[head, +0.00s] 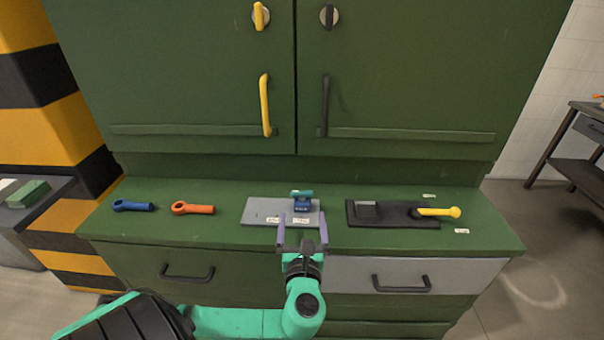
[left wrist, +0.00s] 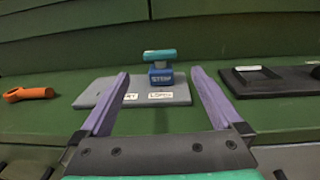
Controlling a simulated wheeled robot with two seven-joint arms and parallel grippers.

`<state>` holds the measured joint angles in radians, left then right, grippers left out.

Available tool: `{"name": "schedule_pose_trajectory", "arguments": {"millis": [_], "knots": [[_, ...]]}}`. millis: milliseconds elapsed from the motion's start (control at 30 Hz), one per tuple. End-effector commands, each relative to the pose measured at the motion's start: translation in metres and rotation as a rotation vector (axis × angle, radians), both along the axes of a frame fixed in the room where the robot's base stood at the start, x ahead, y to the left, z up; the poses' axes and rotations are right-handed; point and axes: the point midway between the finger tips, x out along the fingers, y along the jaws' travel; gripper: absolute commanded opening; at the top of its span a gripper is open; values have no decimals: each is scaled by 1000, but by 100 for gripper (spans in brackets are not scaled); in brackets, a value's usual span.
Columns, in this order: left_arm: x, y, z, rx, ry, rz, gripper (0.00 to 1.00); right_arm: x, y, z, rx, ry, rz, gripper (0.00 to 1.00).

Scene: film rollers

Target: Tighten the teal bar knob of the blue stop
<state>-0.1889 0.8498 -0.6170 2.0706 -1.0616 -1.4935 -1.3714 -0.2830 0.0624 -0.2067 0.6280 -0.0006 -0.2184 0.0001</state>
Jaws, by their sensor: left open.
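The blue stop (head: 302,204) stands on a grey plate (head: 262,208) on the green counter. The teal bar knob (head: 302,193) sits on top of it, its bar lying crosswise. In the left wrist view the knob (left wrist: 160,56) and the blue stop (left wrist: 160,75) show ahead, beyond the fingertips and between them. My left gripper (head: 303,222) is open and empty, with its purple fingers in front of the stop and apart from it. It also shows in the left wrist view (left wrist: 158,78). My right gripper is not in view.
A blue wrench (head: 134,206) and an orange wrench (head: 193,208) lie to the left. A black plate (head: 385,222) with a yellow lever (head: 438,212) lies to the right. Cabinet doors with a yellow handle (head: 265,105) and a dark handle (head: 325,105) rise behind the counter.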

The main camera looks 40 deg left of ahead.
Motion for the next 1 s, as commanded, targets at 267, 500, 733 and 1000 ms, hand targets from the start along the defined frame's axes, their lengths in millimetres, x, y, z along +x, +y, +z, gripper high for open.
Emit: {"name": "schedule_pose_trajectory", "arguments": {"millis": [267,500,733,1000], "knots": [[36,31,2,4,-2,2,100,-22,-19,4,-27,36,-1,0],[85,73,0,1,0,3,100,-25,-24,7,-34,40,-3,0],[109,93,-2,-1,2,1,100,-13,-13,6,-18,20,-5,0],[110,94,-3,-3,2,0,92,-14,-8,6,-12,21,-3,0]]}}
